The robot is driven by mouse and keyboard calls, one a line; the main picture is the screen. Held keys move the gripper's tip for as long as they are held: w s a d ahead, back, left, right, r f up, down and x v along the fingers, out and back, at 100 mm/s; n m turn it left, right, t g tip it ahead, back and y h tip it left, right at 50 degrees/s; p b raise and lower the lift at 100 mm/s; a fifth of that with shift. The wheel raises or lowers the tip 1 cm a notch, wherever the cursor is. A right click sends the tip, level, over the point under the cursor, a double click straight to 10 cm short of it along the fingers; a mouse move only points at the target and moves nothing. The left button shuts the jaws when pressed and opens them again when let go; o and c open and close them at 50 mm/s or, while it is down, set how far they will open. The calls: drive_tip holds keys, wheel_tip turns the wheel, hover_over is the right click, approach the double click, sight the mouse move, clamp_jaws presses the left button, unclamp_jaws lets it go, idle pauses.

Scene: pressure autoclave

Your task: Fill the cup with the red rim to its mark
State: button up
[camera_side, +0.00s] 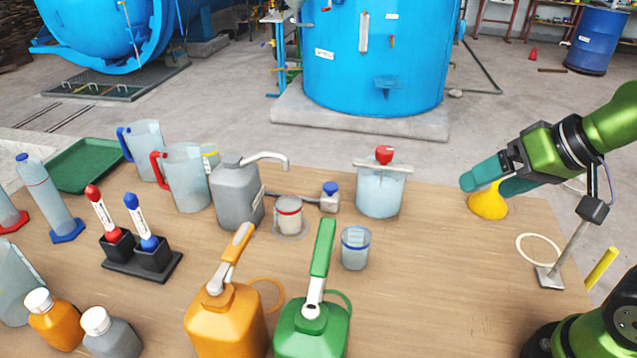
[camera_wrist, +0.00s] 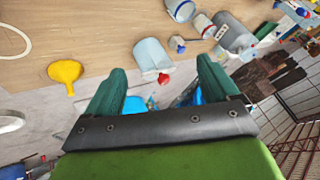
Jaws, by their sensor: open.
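The cup with the red rim (camera_side: 289,216) stands upright on a small round plate, in front of and right of the grey can (camera_side: 237,198). It also shows in the wrist view (camera_wrist: 202,27). Its mark and fill level are too small to read. The can's pale spout (camera_side: 268,158) curves out above and behind the cup. My gripper (camera_side: 489,184) is open and empty at the right, well apart from the cup. In the side view its fingers overlap the yellow funnel (camera_side: 488,204); in the wrist view the funnel (camera_wrist: 65,73) lies outside them, to the left.
A blue-rimmed cup (camera_side: 355,249) stands front right of the red-rimmed one. A clear vessel with a red knob (camera_side: 380,192) stands between my gripper and the cups. Orange (camera_side: 226,322) and green (camera_side: 312,328) cans stand in front. Jugs (camera_side: 186,180) stand behind left. The table's right side has free room.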

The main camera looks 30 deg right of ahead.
drive_tip(key=shift+f, duration=0.15)
drive_tip(key=c, duration=0.4)
drive_tip(key=shift+w+f+g, duration=0.5)
drive_tip(key=shift+w+f, duration=0.1)
drive_tip(key=shift+w, duration=0.05)
drive_tip(key=c, duration=0.5)
drive_tip(key=shift+n+g, duration=0.7)
drive_tip(key=shift+g, duration=0.1)
drive_tip(key=w, duration=0.8)
drive_tip(key=shift+w+a+r, duration=0.25)
drive_tip(key=shift+w+a, duration=0.05)
drive_tip(key=shift+a, duration=0.1)
clamp_jaws()
drive_tip(key=w+a+f+n+g, duration=0.1)
drive_tip(key=w+n, duration=0.4)
drive_tip(key=w, duration=0.5)
drive_tip(key=w+a+f+n+g, duration=0.1)
drive_tip(key=w+a+n, duration=0.1)
drive_tip(key=w+n, duration=0.4)
drive_tip(key=w, duration=0.5)
drive_tip(key=shift+w+f+n, duration=0.2)
drive_tip(key=shift+f+n, duration=0.1)
drive_tip(key=shift+f, duration=0.05)
